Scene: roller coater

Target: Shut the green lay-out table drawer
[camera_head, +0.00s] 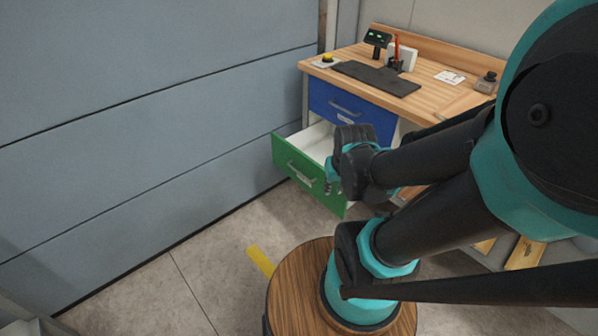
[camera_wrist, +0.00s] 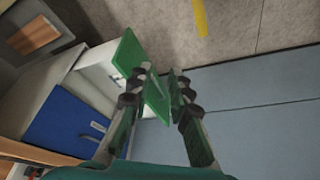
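The green drawer (camera_head: 302,172) of the lay-out table is pulled out below a closed blue drawer (camera_head: 350,109). Its white inside shows behind the green front, and a bar handle is on that front. The green front also shows in the wrist view (camera_wrist: 127,52), partly behind my fingers. My gripper (camera_wrist: 155,88) is open, with a gap between its fingertips. Part of the green front and its handle show in that gap. I cannot tell whether the fingers touch it. In the head view my wrist covers the right part of the drawer, and my fingers are mostly hidden.
The wooden table top (camera_head: 440,103) carries a dark mat (camera_head: 376,78), a pen holder (camera_head: 396,64), a small display (camera_head: 377,38) and a yellow button box (camera_head: 326,60). A grey-blue panelled wall (camera_head: 150,120) stands close on the left. The floor before the drawer is clear, with a yellow strip (camera_head: 260,260).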

